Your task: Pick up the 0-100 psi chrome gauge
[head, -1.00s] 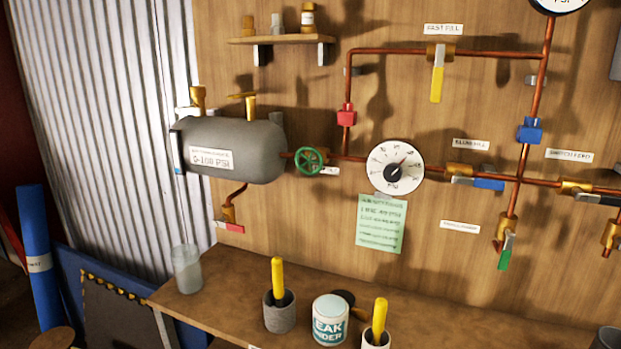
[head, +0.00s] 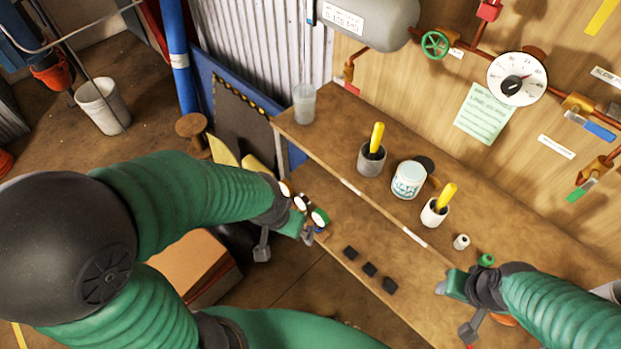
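Three small round gauges stand in a row at the left end of the lower shelf: one with a brownish rim (head: 285,189), a middle one with a pale face (head: 301,202), and one with a green rim (head: 320,217). Their dial markings are too small to read, so I cannot tell which is the 0-100 psi chrome one. My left gripper (head: 308,234) is right beside the green-rimmed gauge; whether it touches it is unclear. My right gripper (head: 441,288) is at the front right of the bench, away from the gauges. The finger gap of both is too small to make out.
Three dark blocks (head: 369,269) lie on the lower shelf. The upper shelf carries a clear beaker (head: 304,104), a grey cup (head: 371,160), a white tub (head: 408,180) and a white cup (head: 434,213). A large dial (head: 518,78) hangs on the pipework. A cardboard box (head: 190,265) stands below my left arm.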

